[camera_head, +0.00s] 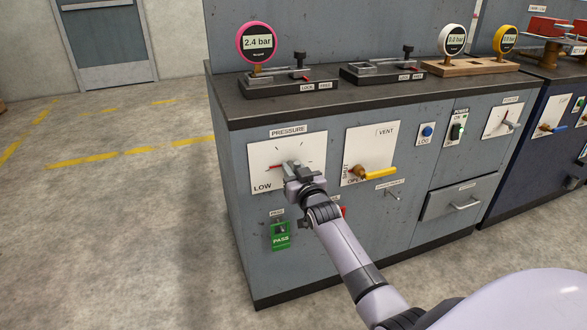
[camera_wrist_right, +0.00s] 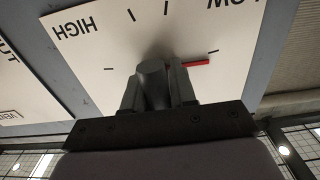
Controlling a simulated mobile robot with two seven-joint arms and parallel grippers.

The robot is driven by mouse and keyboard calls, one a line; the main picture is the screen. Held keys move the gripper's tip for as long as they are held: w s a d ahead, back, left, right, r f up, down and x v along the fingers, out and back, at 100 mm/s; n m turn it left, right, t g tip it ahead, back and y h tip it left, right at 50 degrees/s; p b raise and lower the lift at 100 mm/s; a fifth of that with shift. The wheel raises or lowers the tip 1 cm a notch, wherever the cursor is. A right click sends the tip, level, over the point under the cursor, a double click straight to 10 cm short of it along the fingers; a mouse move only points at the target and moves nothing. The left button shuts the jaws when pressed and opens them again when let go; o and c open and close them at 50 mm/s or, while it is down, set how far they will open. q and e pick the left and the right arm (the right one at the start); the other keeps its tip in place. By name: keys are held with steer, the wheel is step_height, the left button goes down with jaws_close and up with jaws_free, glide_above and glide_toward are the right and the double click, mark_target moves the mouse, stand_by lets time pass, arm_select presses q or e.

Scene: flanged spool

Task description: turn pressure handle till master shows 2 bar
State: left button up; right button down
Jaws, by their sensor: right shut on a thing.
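The pressure panel (camera_head: 264,150) is a white plate labelled PRESSURE, with LOW at its lower left and tick marks around a dial. Its red pointer (camera_head: 277,164) points left; in the wrist view the pointer (camera_wrist_right: 200,63) lies near a tick on the LOW side. My right gripper (camera_head: 297,174) is shut on the grey pressure handle (camera_wrist_right: 152,82), with a finger on each side of it. The pink-rimmed gauge (camera_head: 257,42) on the bench reads 2.4 bar; I cannot see a master label on it. My left gripper is not in view.
Right of the panel is a VENT plate with a yellow lever (camera_head: 378,172). White (camera_head: 452,39) and yellow (camera_head: 504,39) gauges stand on a wooden block on the bench. The floor at left is clear.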

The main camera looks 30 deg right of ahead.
stand_by(0.4)
steer(key=c, duration=0.9)
jaws_free()
steer(key=shift+c, duration=0.2)
steer(key=shift+s, duration=0.1)
